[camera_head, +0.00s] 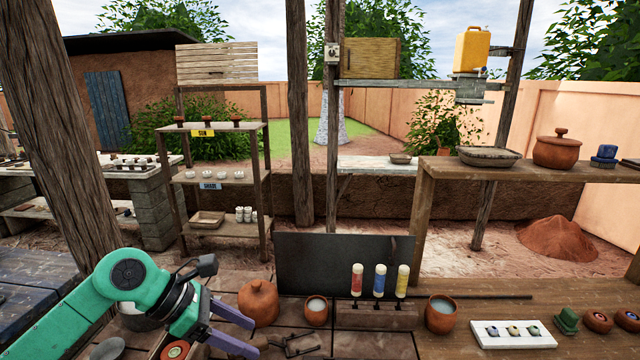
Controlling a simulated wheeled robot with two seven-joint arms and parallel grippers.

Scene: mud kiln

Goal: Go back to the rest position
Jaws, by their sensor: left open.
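My left gripper (236,329) comes in from the lower left on a green arm. Its two purple-grey fingers are spread apart, low over the front of the wooden table. Nothing shows between the fingers. A lidded clay pot (259,302) stands just to the right of and behind the gripper. My right gripper is not in view.
A wooden rack (376,316) holds three coloured bottles, between two clay cups (316,311) (441,314). A white tray (513,335) lies at the right. A dark upright panel (340,262) stands behind. A thick post (62,130) rises at left. Open table (370,346) lies in front.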

